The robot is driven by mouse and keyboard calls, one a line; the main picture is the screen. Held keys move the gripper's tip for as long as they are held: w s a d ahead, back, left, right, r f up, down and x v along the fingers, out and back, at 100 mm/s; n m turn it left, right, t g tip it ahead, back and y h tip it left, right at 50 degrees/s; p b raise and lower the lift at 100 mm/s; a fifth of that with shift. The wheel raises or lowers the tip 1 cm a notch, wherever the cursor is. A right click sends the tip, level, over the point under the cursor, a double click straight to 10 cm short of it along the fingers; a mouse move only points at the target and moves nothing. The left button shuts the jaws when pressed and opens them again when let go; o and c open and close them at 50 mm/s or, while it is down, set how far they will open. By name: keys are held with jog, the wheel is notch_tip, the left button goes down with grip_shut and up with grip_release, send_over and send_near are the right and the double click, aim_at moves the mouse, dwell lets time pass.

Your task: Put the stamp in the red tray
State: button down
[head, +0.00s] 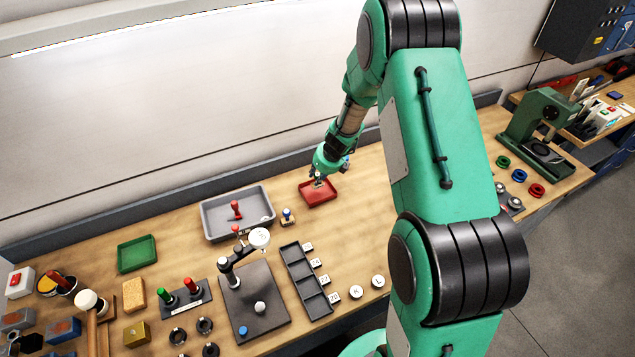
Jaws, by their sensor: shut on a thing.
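My gripper (318,178) is at the end of the green arm, pointing down over the red tray (327,199) near the back of the bench. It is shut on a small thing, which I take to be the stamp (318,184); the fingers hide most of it. It is low over the tray's inside; I cannot tell whether it touches the floor of the tray. A red-handled piece (236,211) stands in the grey tray (210,236) to the left. A blue-topped piece (287,214) stands between the two trays.
A dial gauge stand (258,240) and a dark compartment tray (316,304) stand in front. A green tray (137,253) lies to the left. A green press (540,125) and coloured rings (519,175) are to the right. Bare wood surrounds the red tray.

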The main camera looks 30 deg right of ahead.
jog(key=shift+f, duration=0.15)
jog(key=shift+f+b, duration=0.55)
jog(key=shift+f, duration=1.05)
jog(key=shift+f, duration=0.1)
jog(key=c, duration=1.5)
grip_release()
jog(key=p+v, duration=0.2)
jog(key=v, duration=1)
